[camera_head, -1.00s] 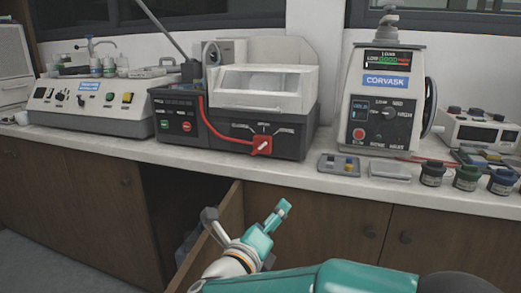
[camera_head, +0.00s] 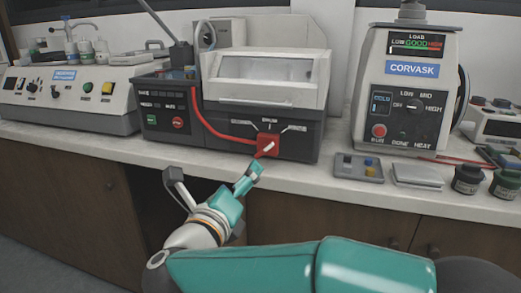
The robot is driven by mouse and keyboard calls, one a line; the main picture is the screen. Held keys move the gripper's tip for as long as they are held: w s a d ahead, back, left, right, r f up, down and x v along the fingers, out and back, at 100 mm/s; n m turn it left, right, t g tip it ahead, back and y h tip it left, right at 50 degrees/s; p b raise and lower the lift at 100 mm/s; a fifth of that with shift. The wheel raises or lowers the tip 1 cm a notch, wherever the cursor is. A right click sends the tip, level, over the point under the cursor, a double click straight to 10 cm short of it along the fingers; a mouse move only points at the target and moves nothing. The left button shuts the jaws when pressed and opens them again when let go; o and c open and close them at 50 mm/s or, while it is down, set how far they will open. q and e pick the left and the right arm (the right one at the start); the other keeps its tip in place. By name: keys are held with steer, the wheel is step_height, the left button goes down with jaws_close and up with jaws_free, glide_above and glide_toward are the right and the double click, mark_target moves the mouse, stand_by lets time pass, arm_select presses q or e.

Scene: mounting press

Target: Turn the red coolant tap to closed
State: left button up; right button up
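The red coolant tap (camera_head: 267,146) is on the front right of the dark cut-off machine (camera_head: 235,129), with a pale line across its face and printed marks around it. The line slants up to the right. My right gripper (camera_head: 213,178) comes in from the lower right. It is open and empty, with a teal finger just below and left of the tap and a grey finger further left. The teal fingertip looks close to the tap, but I cannot tell whether it touches. My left gripper is out of view.
A red hose (camera_head: 215,130) curves down the machine front to the tap. The Corvask press (camera_head: 405,95) stands to the right. A small grey tray (camera_head: 358,168) and dark jars (camera_head: 467,179) sit near the counter's front edge.

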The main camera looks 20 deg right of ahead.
mark_target(261, 151)
steer(key=x, duration=1.4)
steer(key=shift+d, duration=0.25)
